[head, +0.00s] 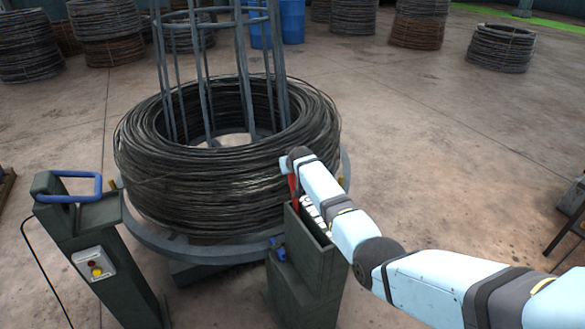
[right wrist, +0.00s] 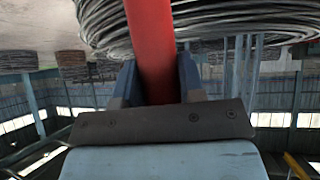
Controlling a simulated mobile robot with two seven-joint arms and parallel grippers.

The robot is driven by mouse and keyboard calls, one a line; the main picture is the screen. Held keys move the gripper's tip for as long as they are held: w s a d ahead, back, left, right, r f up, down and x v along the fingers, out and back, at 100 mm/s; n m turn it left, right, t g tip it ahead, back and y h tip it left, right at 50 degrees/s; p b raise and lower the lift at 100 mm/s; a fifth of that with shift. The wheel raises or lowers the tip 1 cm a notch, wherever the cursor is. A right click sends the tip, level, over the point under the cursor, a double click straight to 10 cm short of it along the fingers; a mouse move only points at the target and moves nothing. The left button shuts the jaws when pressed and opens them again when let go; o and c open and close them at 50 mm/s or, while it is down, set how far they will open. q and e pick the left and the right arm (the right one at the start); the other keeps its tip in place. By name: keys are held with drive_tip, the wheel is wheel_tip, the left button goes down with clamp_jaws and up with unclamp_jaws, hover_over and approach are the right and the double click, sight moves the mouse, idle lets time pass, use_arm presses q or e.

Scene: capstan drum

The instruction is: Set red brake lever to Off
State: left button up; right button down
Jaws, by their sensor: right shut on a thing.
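The red brake lever (head: 293,186) rises from the slot side of a dark green box-shaped stand (head: 318,262) in front of the wire coil. It looks close to upright in the head view, and its lower end is hidden in the stand. In the right wrist view the red lever (right wrist: 152,45) runs between the two fingers of my right gripper (right wrist: 158,82). The gripper is shut on it. In the head view my right wrist hides the lever's top and most of the gripper. I cannot read any Off mark. My left gripper is out of view.
A large black wire coil (head: 220,185) sits on a round grey turntable (head: 190,248) behind the stand. A post with a blue handle (head: 84,197) and a button box (head: 94,263) stands at the left. Open floor (head: 440,170) lies to the right.

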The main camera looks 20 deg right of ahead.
drive_tip(key=shift+w+r, duration=0.15)
drive_tip(key=shift+r, duration=0.15)
drive_tip(key=c, duration=0.9)
unclamp_jaws()
drive_tip(key=shift+w, duration=0.1)
drive_tip(key=shift+c, duration=0.2)
drive_tip(key=shift+o, duration=1)
drive_tip(key=shift+w+f, duration=0.15)
drive_tip(key=shift+f, duration=0.15)
drive_tip(key=shift+s, duration=0.2)
drive_tip(key=shift+s+r, duration=0.2)
drive_tip(key=p+v, duration=0.1)
drive_tip(key=v, duration=1.2)
drive_tip(key=shift+p, duration=0.3)
